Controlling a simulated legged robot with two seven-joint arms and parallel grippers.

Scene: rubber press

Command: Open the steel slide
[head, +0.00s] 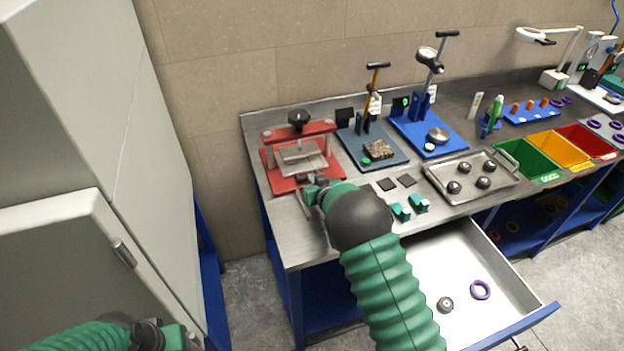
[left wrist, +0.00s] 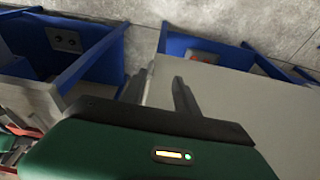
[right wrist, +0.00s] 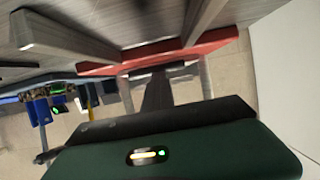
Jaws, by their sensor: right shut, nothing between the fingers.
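The red press (head: 290,184) stands at the left end of the steel bench, with a black knob on top and a red crossbar over metal posts. The steel slide, which I take to be the grey plate (head: 302,157), sits between the posts. My right gripper (head: 308,193) is shut and empty just in front of the press. In the right wrist view its fingers (right wrist: 158,92) are together, pointing at the press's red frame (right wrist: 175,50). Whether they touch it I cannot tell. My left gripper (left wrist: 158,90) is open and empty, low at the left, away from the press.
A grey cabinet (head: 80,240) stands at the left. Right of the press are two hand presses (head: 372,150) (head: 430,125), a steel tray (head: 470,195) with knobs, and small green blocks (head: 400,212). An open drawer (head: 450,265) juts out below the bench front.

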